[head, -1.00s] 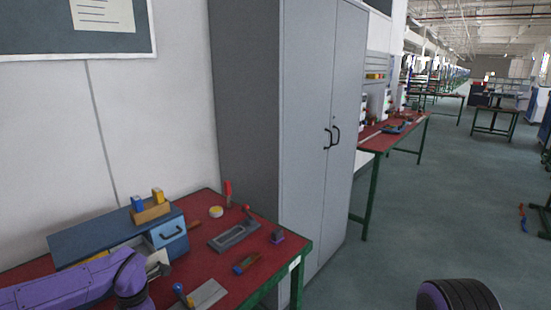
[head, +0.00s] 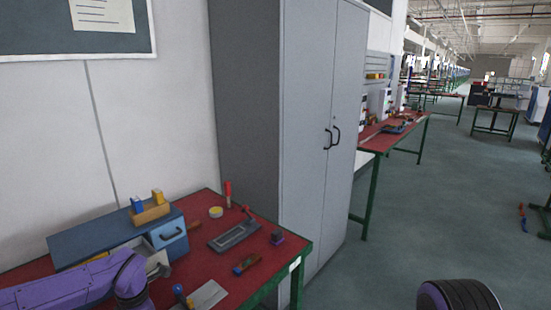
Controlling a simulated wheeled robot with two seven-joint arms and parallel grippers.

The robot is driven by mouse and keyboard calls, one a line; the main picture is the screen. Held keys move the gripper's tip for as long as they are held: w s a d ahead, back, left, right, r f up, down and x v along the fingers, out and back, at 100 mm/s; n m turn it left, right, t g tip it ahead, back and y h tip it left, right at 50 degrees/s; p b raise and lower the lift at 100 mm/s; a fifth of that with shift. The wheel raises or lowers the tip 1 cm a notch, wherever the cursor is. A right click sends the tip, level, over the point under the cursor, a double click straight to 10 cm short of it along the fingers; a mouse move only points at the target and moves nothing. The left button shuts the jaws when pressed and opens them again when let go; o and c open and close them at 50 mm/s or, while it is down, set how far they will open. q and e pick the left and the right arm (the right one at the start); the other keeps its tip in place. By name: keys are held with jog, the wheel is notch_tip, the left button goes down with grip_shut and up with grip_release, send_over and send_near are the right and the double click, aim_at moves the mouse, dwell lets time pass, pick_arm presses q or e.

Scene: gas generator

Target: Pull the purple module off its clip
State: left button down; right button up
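A small dark thing with a purple base (head: 277,238) stands near the right end of the red-topped workbench (head: 192,250). It may be the purple module; the clip cannot be made out at this size.
On the bench are a blue drawer box (head: 120,240), a grey tray (head: 235,235), a yellow roll (head: 215,212), a red-handled tool (head: 228,193) and a small red and blue thing (head: 246,264). A grey cabinet (head: 310,130) stands behind.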

pick_arm(q)
jog(key=shift+w+a+r+p, duration=0.1)
jog(key=shift+w+r+p, duration=0.15)
jog(key=shift+r, duration=0.15)
jog(key=shift+w+a+r+p, duration=0.1)
jog(key=shift+r+p, duration=0.1)
jog(key=shift+r, duration=0.15)
dwell(0.4)
jog(key=shift+c, duration=1.5)
grip_release()
jog(key=shift+s, duration=0.1)
jog(key=shift+o, duration=0.4)
jog(key=shift+s+d, duration=0.15)
jog(key=shift+s, duration=0.15)
jog(key=shift+f, duration=0.1)
